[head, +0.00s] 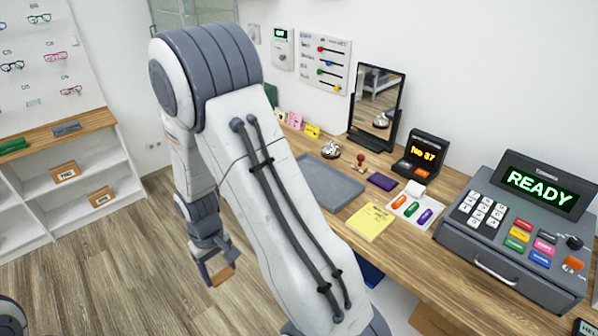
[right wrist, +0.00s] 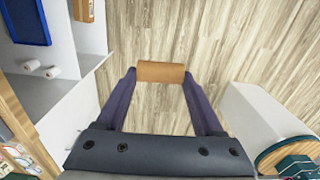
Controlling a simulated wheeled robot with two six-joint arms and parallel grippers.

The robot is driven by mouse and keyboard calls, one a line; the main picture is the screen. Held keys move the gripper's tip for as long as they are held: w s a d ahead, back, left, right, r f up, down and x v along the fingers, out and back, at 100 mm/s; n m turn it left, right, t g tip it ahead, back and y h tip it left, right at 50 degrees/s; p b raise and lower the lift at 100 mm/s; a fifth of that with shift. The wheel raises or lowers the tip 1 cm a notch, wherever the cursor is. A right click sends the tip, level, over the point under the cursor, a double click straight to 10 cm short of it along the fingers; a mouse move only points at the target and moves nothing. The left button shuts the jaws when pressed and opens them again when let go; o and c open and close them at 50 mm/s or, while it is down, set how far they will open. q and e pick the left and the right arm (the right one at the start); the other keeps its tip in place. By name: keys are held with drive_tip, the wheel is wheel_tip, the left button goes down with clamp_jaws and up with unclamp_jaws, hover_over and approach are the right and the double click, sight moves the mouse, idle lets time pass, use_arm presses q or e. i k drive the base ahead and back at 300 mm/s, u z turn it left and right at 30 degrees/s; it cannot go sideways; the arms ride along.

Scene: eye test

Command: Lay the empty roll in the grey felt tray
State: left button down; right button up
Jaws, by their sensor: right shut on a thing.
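The empty roll is a short brown cardboard tube (right wrist: 161,72), held across between the fingertips of my right gripper (right wrist: 160,78) in the right wrist view. In the head view the roll (head: 221,276) shows small at the end of my right gripper (head: 214,272), low over the floor and left of the counter. The grey felt tray (head: 328,186) lies flat on the wooden counter, right of my arm, and looks empty. My arm covers part of the counter near it. My left gripper does not show.
On the counter around the tray are a bell (head: 331,150), a stamp (head: 360,161), a purple pad (head: 382,181), a yellow booklet (head: 370,222) and a mirror (head: 377,105). A cash register (head: 515,230) stands at right. White shelves (head: 75,190) stand at left.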

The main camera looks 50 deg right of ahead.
sight(320, 181)
drive_tip(key=i, duration=1.8)
drive_tip(key=z, duration=1.45)
